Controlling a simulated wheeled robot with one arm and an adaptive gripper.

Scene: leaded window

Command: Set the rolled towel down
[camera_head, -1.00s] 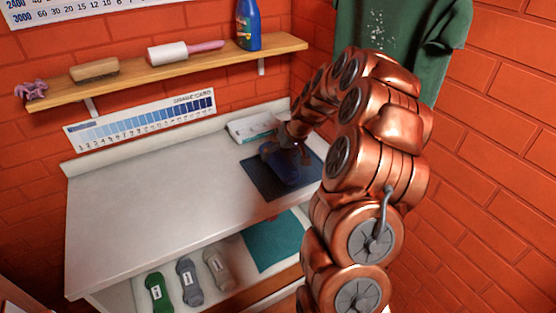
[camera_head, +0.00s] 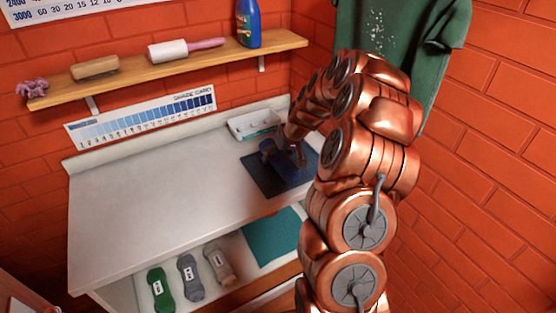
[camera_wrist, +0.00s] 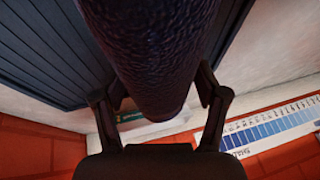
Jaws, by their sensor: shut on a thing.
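The rolled towel is dark blue and shows in the head view (camera_head: 280,160), at my gripper over the dark blue ribbed mat (camera_head: 262,183). In the wrist view the towel (camera_wrist: 158,60) fills the middle, between the two fingers of my gripper (camera_wrist: 160,92). My gripper is shut on the towel; in the head view (camera_head: 284,150) it is small and dark. The mat also shows in the wrist view (camera_wrist: 50,50) beyond the towel. I cannot tell whether the towel touches the mat.
A white tray (camera_head: 250,125) stands behind the mat against the wall. The counter (camera_head: 160,195) left of the mat is clear. Below, a shelf holds several yarn-like bundles (camera_head: 190,277) and a teal cloth (camera_head: 272,240). A wooden shelf (camera_head: 130,80) with a lint roller and bottle hangs above.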

